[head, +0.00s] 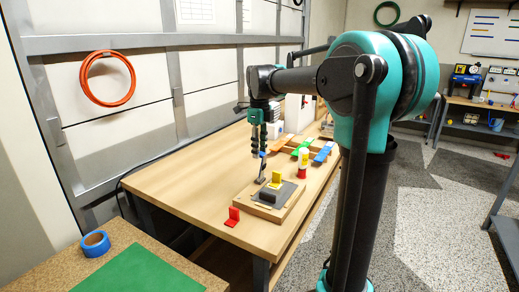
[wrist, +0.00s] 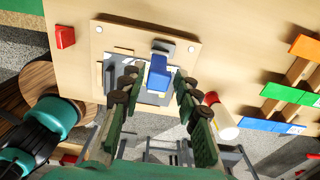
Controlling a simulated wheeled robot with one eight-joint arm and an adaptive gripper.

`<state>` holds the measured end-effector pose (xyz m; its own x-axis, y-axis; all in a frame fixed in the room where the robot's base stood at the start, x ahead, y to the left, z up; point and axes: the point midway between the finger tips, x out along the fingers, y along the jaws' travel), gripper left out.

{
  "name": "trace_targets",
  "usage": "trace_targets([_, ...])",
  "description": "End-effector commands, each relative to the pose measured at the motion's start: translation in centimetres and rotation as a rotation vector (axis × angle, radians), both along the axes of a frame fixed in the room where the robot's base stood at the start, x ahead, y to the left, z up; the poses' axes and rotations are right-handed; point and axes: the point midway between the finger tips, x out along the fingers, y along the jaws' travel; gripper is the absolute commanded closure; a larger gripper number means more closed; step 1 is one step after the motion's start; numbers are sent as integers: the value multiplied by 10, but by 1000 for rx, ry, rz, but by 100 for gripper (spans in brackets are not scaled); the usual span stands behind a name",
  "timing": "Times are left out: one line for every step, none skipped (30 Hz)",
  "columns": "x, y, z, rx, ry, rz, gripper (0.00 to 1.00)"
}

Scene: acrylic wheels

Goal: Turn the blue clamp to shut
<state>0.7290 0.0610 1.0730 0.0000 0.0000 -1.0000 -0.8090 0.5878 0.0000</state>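The blue clamp (wrist: 158,72) shows in the wrist view as a blue lever with a grey end, standing over a grey plate on a wooden board (wrist: 190,47). In the head view a small blue part of it (head: 262,154) shows just below my gripper (head: 258,146). In the wrist view my gripper (wrist: 155,76) is open, with one green finger on each side of the blue lever. Gaps show between the lever and both fingers; I cannot tell how far above the lever the fingertips are.
A red piece (head: 233,217) stands left of the board. Coloured slats (head: 321,155) lie beyond. The table's left part (head: 170,185) is clear.

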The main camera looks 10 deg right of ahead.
Motion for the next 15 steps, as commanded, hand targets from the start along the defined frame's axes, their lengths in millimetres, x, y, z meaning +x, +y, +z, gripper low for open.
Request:
trace_targets([0, 0, 0, 0, 0, 0, 78])
trace_targets([0, 0, 0, 0, 0, 0, 81])
trace_targets([0, 0, 0, 0, 0, 0, 86])
trace_targets([0, 0, 0, 0, 0, 0, 90])
trace_targets([0, 0, 0, 0, 0, 0, 94])
trace_targets([0, 0, 0, 0, 0, 0, 99])
trace_targets([0, 0, 0, 0, 0, 0, 100])
trace_targets([0, 0, 0, 0, 0, 0, 100])
trace_targets([0, 0, 0, 0, 0, 0, 100])
trace_targets([0, 0, 0, 0, 0, 0, 100])
trace_targets([0, 0, 0, 0, 0, 0, 100])
trace_targets([0, 0, 0, 0, 0, 0, 100])
trace_targets([0, 0, 0, 0, 0, 0, 100])
trace_targets([0, 0, 0, 0, 0, 0, 100])
trace_targets([0, 0, 0, 1, -1, 0, 100])
